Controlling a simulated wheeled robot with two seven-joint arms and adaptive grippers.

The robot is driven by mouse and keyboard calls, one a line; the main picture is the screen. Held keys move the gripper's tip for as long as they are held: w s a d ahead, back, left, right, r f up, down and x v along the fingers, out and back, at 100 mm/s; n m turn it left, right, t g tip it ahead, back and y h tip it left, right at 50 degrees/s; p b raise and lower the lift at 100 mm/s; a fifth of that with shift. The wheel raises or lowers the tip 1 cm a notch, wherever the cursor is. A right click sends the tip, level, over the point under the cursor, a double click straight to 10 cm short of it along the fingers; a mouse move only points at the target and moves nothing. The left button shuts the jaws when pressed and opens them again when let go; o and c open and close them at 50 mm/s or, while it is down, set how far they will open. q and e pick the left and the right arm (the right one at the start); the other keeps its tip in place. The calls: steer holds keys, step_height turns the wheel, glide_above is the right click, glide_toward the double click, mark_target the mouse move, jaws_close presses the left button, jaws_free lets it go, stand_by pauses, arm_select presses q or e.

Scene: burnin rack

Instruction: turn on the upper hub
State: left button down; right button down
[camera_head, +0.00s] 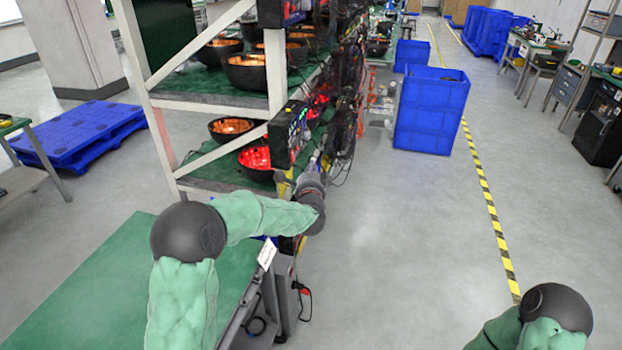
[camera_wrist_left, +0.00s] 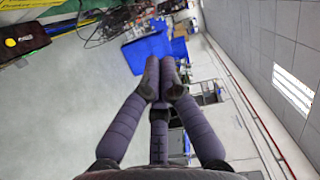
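The rack's upper hub looks to be the dark box (camera_head: 278,12) at the top edge of the head view, partly cut off. A lower black hub (camera_head: 289,133) with small green lights hangs on the rack's end below it. My left gripper (camera_head: 316,160) is beside the rack, just right of the lower hub, and apart from the upper one. In the left wrist view its fingers (camera_wrist_left: 161,62) are drawn together at the tips, with nothing seen between them. Switch details are too small to tell. My right arm shows at the bottom right; its gripper is out of view.
The rack's shelves (camera_head: 210,100) hold several dark bowls with glowing orange or red insides. Loose cables (camera_head: 345,95) hang along its aisle side, close to my left gripper. A blue bin (camera_head: 431,110) stands beyond. The grey aisle floor (camera_head: 410,240) is clear.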

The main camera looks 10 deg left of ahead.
mark_target(293, 156)
arm_select(q)
steer(key=w+a, duration=0.1)
steer(key=w+a+b, duration=0.1)
steer(key=a, duration=0.1)
steer(key=w+a, duration=0.1)
steer(key=shift+a+f+b, duration=0.3)
steer(key=shift+b, duration=0.05)
steer(key=shift+a+f+m+p, duration=0.15)
steer(key=shift+a+m+p, duration=0.3)
steer(key=shift+m+p, duration=0.35)
